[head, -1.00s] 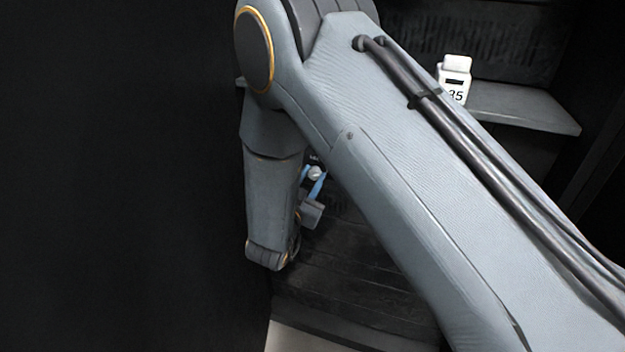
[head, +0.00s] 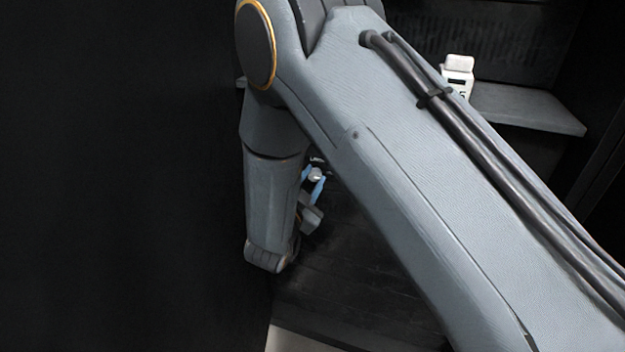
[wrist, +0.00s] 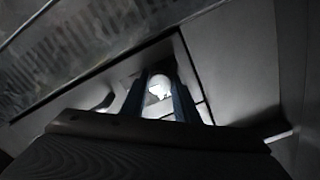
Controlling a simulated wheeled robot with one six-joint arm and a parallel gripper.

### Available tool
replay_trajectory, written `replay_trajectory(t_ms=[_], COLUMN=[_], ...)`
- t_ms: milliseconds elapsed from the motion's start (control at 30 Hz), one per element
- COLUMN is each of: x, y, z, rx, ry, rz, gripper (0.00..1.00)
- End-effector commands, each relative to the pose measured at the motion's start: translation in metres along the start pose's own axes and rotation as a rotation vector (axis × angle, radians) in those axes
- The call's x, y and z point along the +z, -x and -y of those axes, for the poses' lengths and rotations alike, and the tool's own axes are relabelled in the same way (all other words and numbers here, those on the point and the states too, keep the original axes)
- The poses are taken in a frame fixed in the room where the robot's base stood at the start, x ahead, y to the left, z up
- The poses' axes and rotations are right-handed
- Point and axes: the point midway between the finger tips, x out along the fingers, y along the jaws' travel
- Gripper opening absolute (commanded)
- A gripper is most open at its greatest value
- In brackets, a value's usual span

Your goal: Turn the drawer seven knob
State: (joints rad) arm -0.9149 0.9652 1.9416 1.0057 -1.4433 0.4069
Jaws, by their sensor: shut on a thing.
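A small light knob (head: 316,174) shows low in the dark rack in the head view, just right of my forearm. It also shows in the wrist view as a bright round shape (wrist: 159,86) between the two fingers. My gripper (head: 313,180) has blue fingers, one on each side of the knob, and is shut on it. In the wrist view my gripper (wrist: 161,98) looks tilted against the panel around it. A small label sits just above the knob, too small to read. My arm hides much of the drawer front.
A white bottle-like container (head: 458,75) with a dark mark stands on a grey shelf (head: 525,108) at the upper right, partly behind my arm. A large dark panel (head: 120,180) fills the left side. Dark slatted surfaces lie below the knob.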

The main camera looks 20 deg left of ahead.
Motion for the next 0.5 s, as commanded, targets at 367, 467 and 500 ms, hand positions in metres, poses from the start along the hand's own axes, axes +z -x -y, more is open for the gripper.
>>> replay_trajectory(t_ms=[367, 467, 500], x=[0.0002, 0.0, 0.0001], y=[-0.0001, -0.0002, 0.0003], z=[-0.0003, -0.0004, -0.0003], rx=[0.0, 0.0, 0.0], ry=[0.001, 0.001, 0.001], rz=[0.001, 0.0, 0.0], gripper=[0.46, 0.46, 0.46])
